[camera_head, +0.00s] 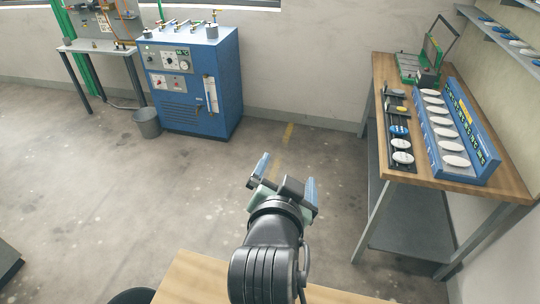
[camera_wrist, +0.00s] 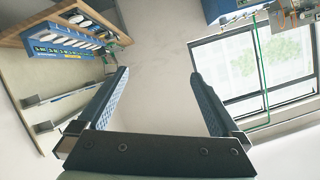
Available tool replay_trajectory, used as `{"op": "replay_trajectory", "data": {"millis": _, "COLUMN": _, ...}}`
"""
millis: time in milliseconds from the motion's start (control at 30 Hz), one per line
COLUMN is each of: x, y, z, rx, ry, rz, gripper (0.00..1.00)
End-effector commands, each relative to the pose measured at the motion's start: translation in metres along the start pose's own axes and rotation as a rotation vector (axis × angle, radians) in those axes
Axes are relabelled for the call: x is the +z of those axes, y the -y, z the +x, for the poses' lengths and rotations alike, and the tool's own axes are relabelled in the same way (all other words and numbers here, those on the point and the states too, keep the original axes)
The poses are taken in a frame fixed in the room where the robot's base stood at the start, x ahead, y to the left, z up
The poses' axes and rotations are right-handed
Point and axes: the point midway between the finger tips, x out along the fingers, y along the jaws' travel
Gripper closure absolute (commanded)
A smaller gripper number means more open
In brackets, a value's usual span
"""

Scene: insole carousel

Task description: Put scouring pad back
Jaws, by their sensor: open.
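My gripper (camera_head: 288,178) is open, its two blue-padded fingers spread wide, in the middle of the head view above bare floor. In the wrist view, nothing is between the fingers of my gripper (camera_wrist: 159,78). I cannot pick out a scouring pad for certain in either view. A black strip (camera_head: 389,121) on the wooden bench (camera_head: 440,197) at the right carries small dark, yellow, blue and white pieces, too small to name. My gripper is well apart from this bench, to its left.
A blue rack (camera_head: 470,178) with several white oval pads stands on the bench beside a green open case (camera_head: 420,68). Wall shelves (camera_head: 503,38) hang above. A blue machine (camera_head: 190,85) and grey bin (camera_head: 148,124) stand at the back. A wooden surface (camera_head: 195,283) is in front. The middle floor is clear.

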Motion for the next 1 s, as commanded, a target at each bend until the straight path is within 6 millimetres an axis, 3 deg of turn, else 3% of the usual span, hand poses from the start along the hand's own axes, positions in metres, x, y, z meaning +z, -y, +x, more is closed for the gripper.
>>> {"op": "replay_trajectory", "data": {"millis": 33, "x": -0.049, "y": 0.028, "z": -0.015, "rx": -0.084, "ry": -0.122, "rz": -0.038, "gripper": 0.00}}
{"op": "replay_trajectory", "data": {"millis": 133, "x": -0.131, "y": 0.073, "z": -0.057, "rx": -0.219, "ry": -0.359, "rz": -0.124, "gripper": 0.00}}
{"op": "replay_trajectory", "data": {"millis": 200, "x": -0.181, "y": 0.099, "z": -0.097, "rx": -0.292, "ry": -0.531, "rz": -0.180, "gripper": 0.00}}
{"op": "replay_trajectory", "data": {"millis": 300, "x": -0.237, "y": 0.123, "z": -0.157, "rx": -0.361, "ry": -0.759, "rz": -0.247, "gripper": 0.00}}
{"op": "replay_trajectory", "data": {"millis": 400, "x": -0.271, "y": 0.137, "z": -0.210, "rx": -0.397, "ry": -0.939, "rz": -0.293, "gripper": 0.00}}
{"op": "replay_trajectory", "data": {"millis": 500, "x": -0.289, "y": 0.142, "z": -0.245, "rx": -0.411, "ry": -1.054, "rz": -0.320, "gripper": 0.00}}
{"op": "replay_trajectory", "data": {"millis": 600, "x": -0.296, "y": 0.144, "z": -0.261, "rx": -0.415, "ry": -1.106, "rz": -0.332, "gripper": 0.00}}
{"op": "replay_trajectory", "data": {"millis": 1000, "x": -0.291, "y": 0.141, "z": -0.260, "rx": -0.414, "ry": -1.110, "rz": -0.334, "gripper": 0.00}}
